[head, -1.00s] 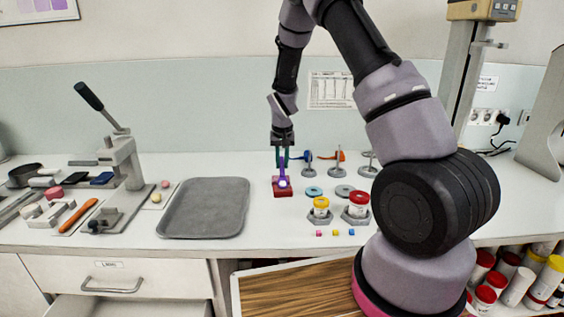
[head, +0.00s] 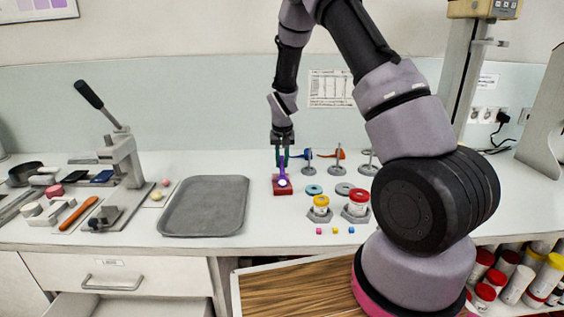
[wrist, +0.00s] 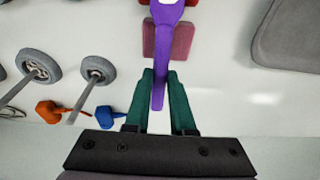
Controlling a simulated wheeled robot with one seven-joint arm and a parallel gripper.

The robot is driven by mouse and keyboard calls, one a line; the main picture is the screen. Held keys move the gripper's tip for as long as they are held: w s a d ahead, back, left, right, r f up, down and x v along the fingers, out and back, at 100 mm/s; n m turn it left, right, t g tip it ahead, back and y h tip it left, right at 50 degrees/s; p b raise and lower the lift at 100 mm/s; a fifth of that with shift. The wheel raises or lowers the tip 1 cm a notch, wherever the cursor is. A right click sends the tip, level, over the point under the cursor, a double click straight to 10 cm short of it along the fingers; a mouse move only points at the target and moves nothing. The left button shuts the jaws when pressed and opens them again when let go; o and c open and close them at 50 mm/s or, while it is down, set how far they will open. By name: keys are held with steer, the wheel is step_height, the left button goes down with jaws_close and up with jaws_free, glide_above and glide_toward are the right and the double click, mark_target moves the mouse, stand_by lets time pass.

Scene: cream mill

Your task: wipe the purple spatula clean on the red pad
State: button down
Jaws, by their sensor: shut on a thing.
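The purple spatula (head: 282,161) is upright in my gripper (head: 282,147), its lower end at the red pad (head: 276,191). A whitish patch (head: 284,183) shows at that lower end. In the wrist view, the teal fingers of my gripper (wrist: 160,88) are shut on the handle of the spatula (wrist: 167,45). The red pad (wrist: 183,42) shows behind the spatula there, looking pinkish. The spatula's far end is cut off at the top of the wrist view, and I cannot tell whether it touches the pad.
A grey tray (head: 170,226) lies left of the pad. Upright metal stands (head: 308,163) and orange (head: 331,154) and blue tools stand right. A press (head: 122,165) stands far left.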

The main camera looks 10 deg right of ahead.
steer(key=shift+w+d, duration=0.15)
steer(key=shift+w, duration=0.65)
steer(key=shift+s, duration=0.8)
steer(key=shift+w, duration=0.15)
stand_by(0.3)
steer(key=shift+w, duration=0.65)
steer(key=shift+s, duration=0.8)
